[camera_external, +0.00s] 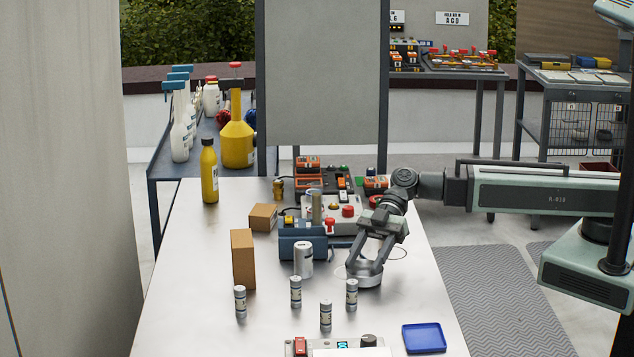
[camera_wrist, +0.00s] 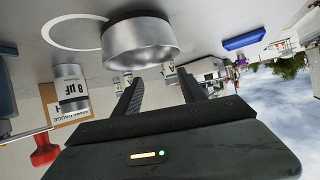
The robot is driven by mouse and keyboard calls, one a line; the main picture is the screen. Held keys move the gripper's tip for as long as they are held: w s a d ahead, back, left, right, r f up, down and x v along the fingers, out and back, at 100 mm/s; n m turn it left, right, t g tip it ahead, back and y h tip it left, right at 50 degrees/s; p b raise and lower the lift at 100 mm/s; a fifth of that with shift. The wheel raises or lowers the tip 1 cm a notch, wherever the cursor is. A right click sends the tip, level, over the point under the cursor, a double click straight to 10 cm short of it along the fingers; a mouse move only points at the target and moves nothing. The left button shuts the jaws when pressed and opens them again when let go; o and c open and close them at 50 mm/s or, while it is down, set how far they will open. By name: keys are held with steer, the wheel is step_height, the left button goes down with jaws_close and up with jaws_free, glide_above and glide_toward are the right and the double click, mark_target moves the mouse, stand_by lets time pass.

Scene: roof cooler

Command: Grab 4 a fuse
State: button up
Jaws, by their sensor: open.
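Several small grey-silver cylinders with pale labels, which look like the fuses, stand upright near the table's front: one at left (camera_external: 240,302), one beside it (camera_external: 295,291), one nearest the camera (camera_external: 326,316) and one at right (camera_external: 351,294). My gripper (camera_external: 367,262) is open, pointing down behind the right one, with its fingers at a squat round metal piece (camera_external: 364,279). That piece also shows in the wrist view (camera_wrist: 142,42), just past my fingertips (camera_wrist: 158,78). I cannot tell whether they touch. Small cylinders show partly hidden behind the fingers there.
A silver can (camera_external: 303,260) stands left of my gripper, before a blue box (camera_external: 300,246). A tall brown carton (camera_external: 243,260) is further left. A blue tray (camera_external: 424,338) lies front right. Devices with red buttons (camera_external: 347,211) crowd behind.

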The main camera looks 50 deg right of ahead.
mark_target(352, 294)
steer(key=shift+s+a+f+y+b, duration=0.2)
steer(key=shift+s+a+f, duration=0.1)
steer(key=shift+s+a, duration=0.2)
steer(key=shift+s+a+f+y+b, duration=0.2)
steer(key=shift+s+a+f, duration=0.15)
steer(key=shift+a, duration=0.2)
steer(key=shift+s+a+r, duration=0.15)
steer(key=shift+a, duration=0.1)
steer(key=shift+r, duration=0.1)
steer(key=shift+b+x, duration=0.45)
steer(key=shift+x, duration=0.7)
steer(key=shift+s+r+b+x, duration=0.15)
steer(key=shift+b+x, duration=0.2)
steer(key=shift+x, duration=1)
steer(key=shift+s+r+b+x, duration=0.1)
steer(key=shift+r+b+x, duration=0.2)
steer(key=shift+x, duration=1.05)
steer(key=shift+f, duration=0.1)
jaws_close()
